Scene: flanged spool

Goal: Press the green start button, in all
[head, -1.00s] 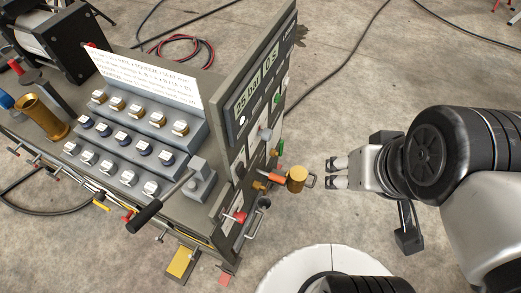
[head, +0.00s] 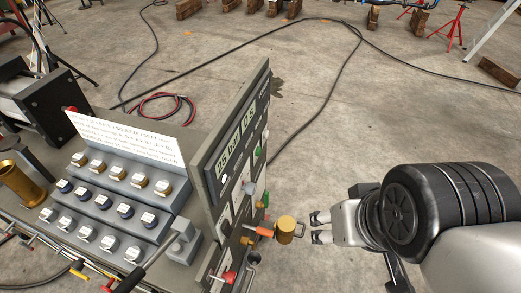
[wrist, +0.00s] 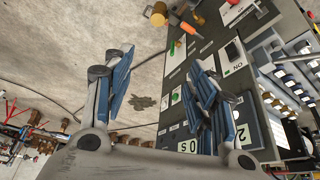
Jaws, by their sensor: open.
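A green round button (head: 257,152) sits on the side panel below the display in the head view. It also shows in the wrist view (wrist: 175,98), between my spread fingers and nearer the right one. A second green part (head: 266,198), longer and handle-like in the wrist view (wrist: 172,48), is lower on the same panel. My gripper (head: 319,228) is open and empty, to the right of the panel. It is apart from the button, and its fingertips appear beside a brass cylinder (head: 286,229).
The control bench has a display (head: 230,153), several rows of knobs (head: 122,210) and a black-handled lever (head: 140,270). Red (head: 229,277) and orange (head: 265,231) handles stick out low on the panel. Cables lie on the open concrete floor (head: 380,120).

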